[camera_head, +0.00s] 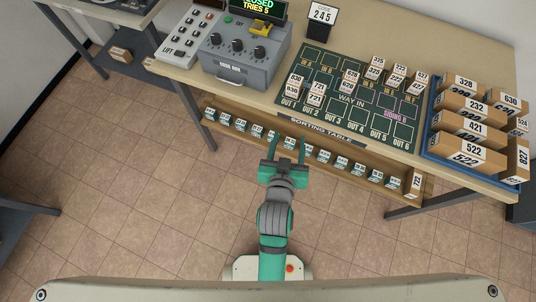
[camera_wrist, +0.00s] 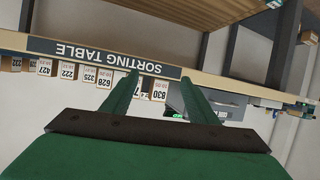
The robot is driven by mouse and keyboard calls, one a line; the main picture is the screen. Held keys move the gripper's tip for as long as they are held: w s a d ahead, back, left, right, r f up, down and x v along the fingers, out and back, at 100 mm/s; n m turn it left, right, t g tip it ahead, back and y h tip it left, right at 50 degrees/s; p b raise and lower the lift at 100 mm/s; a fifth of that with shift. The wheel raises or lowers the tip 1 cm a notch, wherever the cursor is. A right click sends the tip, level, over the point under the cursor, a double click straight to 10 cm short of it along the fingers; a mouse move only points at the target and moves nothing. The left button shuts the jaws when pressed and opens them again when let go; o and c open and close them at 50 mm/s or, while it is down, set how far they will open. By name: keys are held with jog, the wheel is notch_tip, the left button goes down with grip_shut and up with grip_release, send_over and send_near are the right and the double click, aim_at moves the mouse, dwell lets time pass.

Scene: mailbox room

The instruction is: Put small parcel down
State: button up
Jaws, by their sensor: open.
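My gripper (camera_head: 288,147) is open, with nothing seen between its two green fingers. It is at the front edge of the sorting table, over the lower shelf's row of small parcels. In the wrist view my gripper (camera_wrist: 160,80) faces the table edge, which appears upside down. Several small parcels stand on the dark sorting mat (camera_head: 322,113). One group, with parcel 630 (camera_head: 295,81), is at the left by OUT 1 and OUT 2. Another group, with parcel 325 (camera_head: 377,63), is at the back right. Parcel 830 (camera_wrist: 159,90) shows beyond the fingers in the wrist view. Which parcel the task means, I cannot tell.
A blue tray (camera_head: 427,152) of larger parcels stands at the right. A grey control box (camera_head: 243,55) with knobs and a keypad (camera_head: 190,38) are at the left. A code sign (camera_head: 322,15) reads 245. The tiled floor (camera_head: 130,190) is clear at the left.

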jog(key=s+a+t+y, duration=0.1)
jog(key=s+a, duration=0.2)
jog(key=s, duration=0.8)
jog(key=s+a+n+y, duration=0.1)
jog(key=s+a, duration=0.2)
jog(key=s, duration=0.8)
jog(key=shift+s+a+r+n+t+y, duration=0.15)
jog(key=shift+a+r+n+t+y, duration=0.15)
jog(key=shift+t, duration=0.1)
